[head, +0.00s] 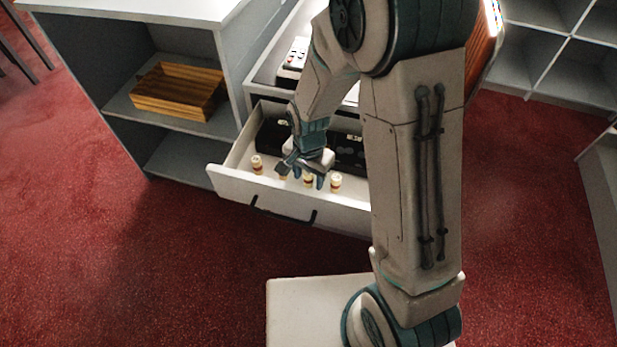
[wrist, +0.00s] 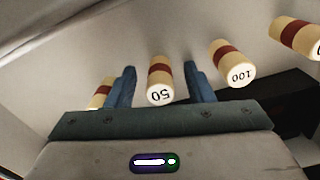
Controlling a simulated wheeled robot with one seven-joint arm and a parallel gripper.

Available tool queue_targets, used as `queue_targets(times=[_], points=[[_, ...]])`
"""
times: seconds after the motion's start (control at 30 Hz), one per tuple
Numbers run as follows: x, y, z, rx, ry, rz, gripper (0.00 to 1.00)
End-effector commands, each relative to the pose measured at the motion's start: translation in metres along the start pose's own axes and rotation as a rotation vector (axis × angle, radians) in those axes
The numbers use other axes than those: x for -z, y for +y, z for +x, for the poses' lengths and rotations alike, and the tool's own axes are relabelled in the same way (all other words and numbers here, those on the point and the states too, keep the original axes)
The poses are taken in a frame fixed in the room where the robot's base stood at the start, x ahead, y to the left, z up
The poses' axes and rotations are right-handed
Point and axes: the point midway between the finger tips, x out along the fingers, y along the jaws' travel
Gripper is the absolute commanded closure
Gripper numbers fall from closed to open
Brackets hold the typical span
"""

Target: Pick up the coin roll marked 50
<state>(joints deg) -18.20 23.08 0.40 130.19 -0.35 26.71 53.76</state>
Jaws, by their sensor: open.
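The coin roll marked 50 (wrist: 160,82) is cream with a dark red band. In the wrist view it lies between the two blue fingers of my gripper (wrist: 160,70), with a gap visible on each side. My gripper is open and holds nothing. In the head view my gripper (head: 302,174) reaches down into the open white drawer (head: 285,200), among the coin rolls. The number on each roll is too small to read there.
In the wrist view, a roll marked 100 (wrist: 232,64) is just right of my gripper. Another roll (wrist: 296,37) is farther right, and one (wrist: 100,94) is partly hidden behind the left finger. A black tray (head: 350,151) is at the drawer's back. The drawer walls are close around.

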Motion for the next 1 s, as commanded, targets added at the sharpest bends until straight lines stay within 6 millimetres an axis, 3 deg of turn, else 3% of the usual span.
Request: queue_targets(times=[0.1, 0.27, 0.3, 0.67, 0.77, 0.93, 1.0], points=[[0.0, 0.0, -0.001, 0.0, 0.0, 0.0, 0.52], [0.0, 0.0, -0.001, 0.0, 0.0, 0.0, 0.97], [0.0, 0.0, -0.001, 0.0, 0.0, -0.001, 1.0], [0.0, 0.0, -0.005, 0.001, 0.001, -0.001, 1.0], [0.0, -0.001, -0.013, 0.002, 0.002, -0.001, 1.0], [0.0, -0.001, -0.045, 0.005, 0.003, -0.002, 1.0], [0.011, 0.011, -0.053, 0.002, 0.002, 0.007, 1.0]])
